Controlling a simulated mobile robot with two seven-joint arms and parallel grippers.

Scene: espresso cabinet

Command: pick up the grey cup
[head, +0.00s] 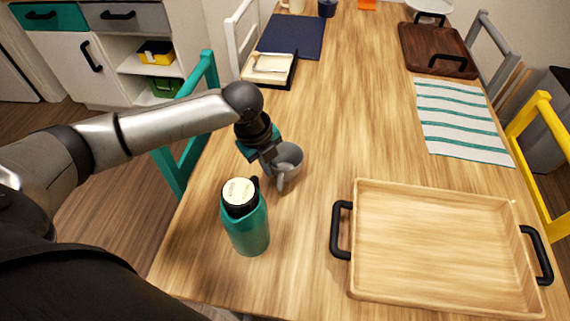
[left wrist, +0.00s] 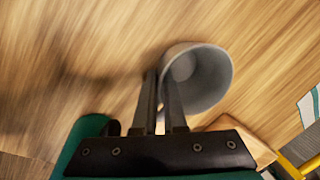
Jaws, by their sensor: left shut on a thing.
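The grey cup (head: 289,158) is at the left part of the wooden table in the head view, just behind the green bottle. My left gripper (head: 270,160) is at the cup's left side, with its fingers shut on it. In the left wrist view, the cup (left wrist: 205,78) shows its open mouth, and the left gripper's fingers (left wrist: 166,88) meet at its near wall. Whether the cup's base touches the table is hard to tell. My right gripper is not in view.
A green bottle (head: 245,228) with a black cap stands close in front of the cup. A wooden tray (head: 354,275) with black handles lies at the front right. A striped cloth (head: 460,118), a dark board (head: 425,42) and a navy mat (head: 300,32) lie farther back. The table's middle is clear.

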